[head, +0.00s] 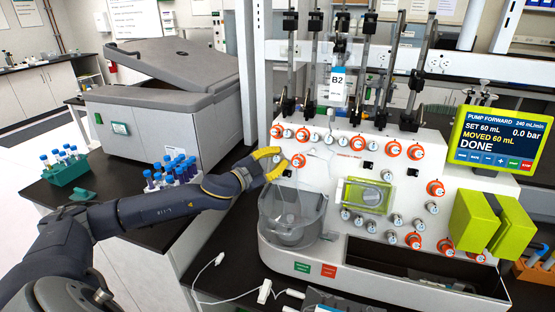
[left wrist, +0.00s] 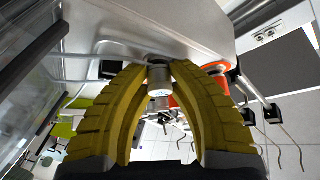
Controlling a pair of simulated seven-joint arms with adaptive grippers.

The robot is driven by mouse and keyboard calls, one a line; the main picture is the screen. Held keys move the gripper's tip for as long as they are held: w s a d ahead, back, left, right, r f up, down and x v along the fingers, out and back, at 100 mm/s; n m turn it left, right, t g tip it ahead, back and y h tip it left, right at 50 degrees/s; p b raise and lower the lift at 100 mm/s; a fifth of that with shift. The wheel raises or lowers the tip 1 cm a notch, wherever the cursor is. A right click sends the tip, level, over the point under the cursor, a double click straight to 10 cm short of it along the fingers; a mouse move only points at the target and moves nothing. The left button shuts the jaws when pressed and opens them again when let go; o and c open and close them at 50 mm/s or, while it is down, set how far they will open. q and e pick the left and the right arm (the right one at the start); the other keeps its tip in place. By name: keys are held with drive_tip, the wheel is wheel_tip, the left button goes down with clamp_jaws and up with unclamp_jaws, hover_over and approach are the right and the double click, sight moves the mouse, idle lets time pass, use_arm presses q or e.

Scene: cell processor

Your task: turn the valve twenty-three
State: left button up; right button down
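The white cell processor panel (head: 330,150) carries several valve knobs, some with orange rings; their numbers are too small to read. My left gripper (head: 281,159) is at the panel's upper left, beside an orange-ringed valve (head: 298,160). In the left wrist view the yellow fingers (left wrist: 160,72) close in on both sides of a small valve knob with a pale end face (left wrist: 159,88), with little or no gap. An orange-ringed knob (left wrist: 215,72) shows partly behind the right finger. The fingers hide most of the held knob in the head view. My right gripper is not in view.
A clear cup (head: 292,215) sits below the gripper. A green-framed screen (head: 500,140) at right reads DONE, 60 mL moved. Racks of blue-capped tubes (head: 170,172) and a grey lidded box (head: 165,95) stand at left. Black poles with clamps rise behind the panel.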

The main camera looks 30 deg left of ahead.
use_arm(q)
drive_tip(key=shift+m, duration=0.3)
clamp_jaws()
drive_tip(key=shift+r+m+g+h, duration=0.1)
drive_tip(key=shift+m+g+h, duration=0.5)
drive_tip(key=shift+m, duration=0.6)
drive_tip(key=shift+d+m+g+h, duration=0.15)
drive_tip(key=shift+m+g, duration=0.6)
drive_tip(key=shift+m, duration=0.55)
drive_tip(key=shift+a+m+g+h, duration=0.15)
drive_tip(key=shift+m+g, duration=0.6)
drive_tip(key=shift+m, duration=0.55)
drive_tip(key=m+g, duration=0.2)
drive_tip(key=m, duration=0.1)
drive_tip(key=shift+d+m, duration=0.1)
drive_tip(key=shift+m, duration=0.3)
drive_tip(key=shift+f+m+g+y, duration=0.25)
drive_tip(key=shift+m+g+y, duration=0.85)
drive_tip(key=shift+m, duration=0.6)
drive_tip(key=shift+s, duration=0.1)
drive_tip(key=o, duration=0.6)
unclamp_jaws()
drive_tip(key=shift+o, duration=0.2)
